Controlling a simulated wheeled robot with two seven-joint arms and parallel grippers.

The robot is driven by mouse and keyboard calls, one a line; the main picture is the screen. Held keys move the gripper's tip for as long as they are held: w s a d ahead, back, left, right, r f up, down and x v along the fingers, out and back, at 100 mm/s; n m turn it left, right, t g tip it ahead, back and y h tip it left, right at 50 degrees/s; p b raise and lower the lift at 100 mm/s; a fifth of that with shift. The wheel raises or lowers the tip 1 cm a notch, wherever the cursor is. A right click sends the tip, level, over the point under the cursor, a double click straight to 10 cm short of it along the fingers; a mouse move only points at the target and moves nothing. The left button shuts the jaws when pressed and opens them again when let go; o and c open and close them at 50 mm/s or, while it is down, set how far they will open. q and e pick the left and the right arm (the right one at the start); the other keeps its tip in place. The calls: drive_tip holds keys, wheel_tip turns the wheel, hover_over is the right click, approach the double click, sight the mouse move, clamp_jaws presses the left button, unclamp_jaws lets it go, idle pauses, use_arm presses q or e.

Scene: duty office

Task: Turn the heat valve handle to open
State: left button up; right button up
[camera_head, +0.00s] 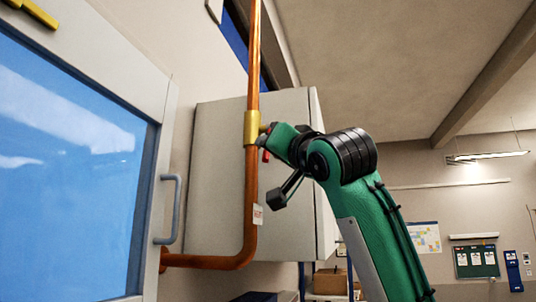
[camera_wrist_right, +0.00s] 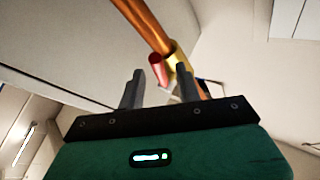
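A copper pipe (camera_head: 252,190) runs vertically and carries a brass valve body (camera_head: 251,128). A small red part, seemingly the valve handle (camera_head: 266,156), shows beside it, mostly hidden by my right gripper (camera_head: 268,134). In the right wrist view, the red handle (camera_wrist_right: 158,71) appears between the two spread fingertips of my right gripper (camera_wrist_right: 160,76), with the brass valve body (camera_wrist_right: 175,66) just beyond. The fingers stand apart, and I see no clear grip. I cannot tell whether they touch the handle. My left gripper is out of view.
A pale wall cabinet (camera_head: 215,175) stands behind the pipe. A blue-glazed door or window (camera_head: 65,175) with a grey pull handle (camera_head: 170,210) is at the left. The pipe bends left low down. Notice boards (camera_head: 476,262) hang on the far wall.

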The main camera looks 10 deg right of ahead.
drive_tip(key=b+v, duration=0.5)
drive_tip(key=v, duration=0.6)
drive_tip(key=shift+s, duration=0.15)
